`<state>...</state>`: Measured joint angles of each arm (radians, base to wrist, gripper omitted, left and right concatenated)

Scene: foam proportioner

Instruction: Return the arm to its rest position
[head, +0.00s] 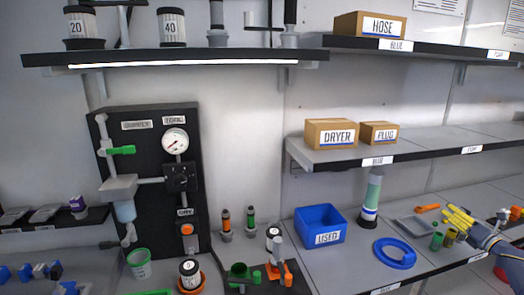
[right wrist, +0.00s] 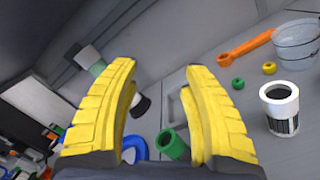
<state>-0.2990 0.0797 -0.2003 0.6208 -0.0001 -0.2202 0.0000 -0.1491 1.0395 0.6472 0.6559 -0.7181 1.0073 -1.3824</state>
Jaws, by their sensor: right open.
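My right gripper (head: 459,217) has yellow ribbed fingers and hangs over the right part of the bench, near the grey tray (head: 408,229). In the right wrist view its fingers (right wrist: 159,70) stand wide apart with nothing held between them. A green cylinder (head: 437,241) stands on the bench just below it; in the wrist view a green cylinder (right wrist: 173,146) shows beyond the gap. My right arm comes in from the right edge. My left gripper is not in either view.
A blue ring (head: 394,253), a blue bin (head: 320,226) and a green-and-white bottle (head: 372,194) stand left of the gripper. An orange wrench (head: 427,208) lies behind the tray. A shelf with boxes (head: 331,133) hangs above. The black gauge panel (head: 150,190) is far left.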

